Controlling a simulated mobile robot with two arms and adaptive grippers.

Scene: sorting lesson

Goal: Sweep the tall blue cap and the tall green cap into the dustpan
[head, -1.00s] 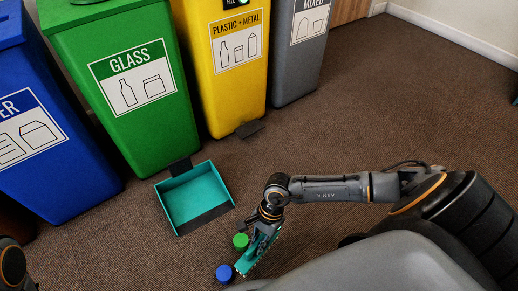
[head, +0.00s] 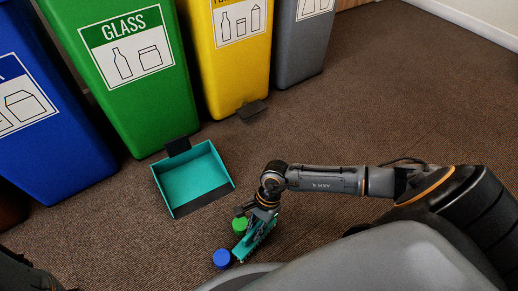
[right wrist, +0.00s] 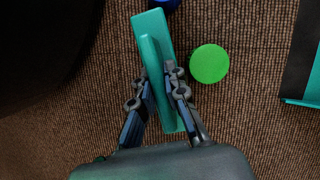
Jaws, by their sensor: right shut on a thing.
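The tall blue cap (head: 222,258) and the tall green cap (head: 239,225) stand on the carpet, green nearer the dustpan (head: 213,205). My right gripper (head: 259,225) is shut on a teal brush (head: 255,243), held just right of the caps in the head view. In the right wrist view, the brush (right wrist: 153,45) lies between the fingers (right wrist: 157,85). The green cap (right wrist: 209,63) is beside it with a small gap. The blue cap (right wrist: 165,4) is partly cut off by the top edge, by the brush's end; contact is unclear. My left gripper is not in view.
The teal dustpan lies up and left of the caps, its dark lip facing them. Behind it stand the green glass bin (head: 150,105), blue bin (head: 60,150), yellow bin (head: 235,80) and grey bin (head: 300,55). Carpet between caps and dustpan is clear.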

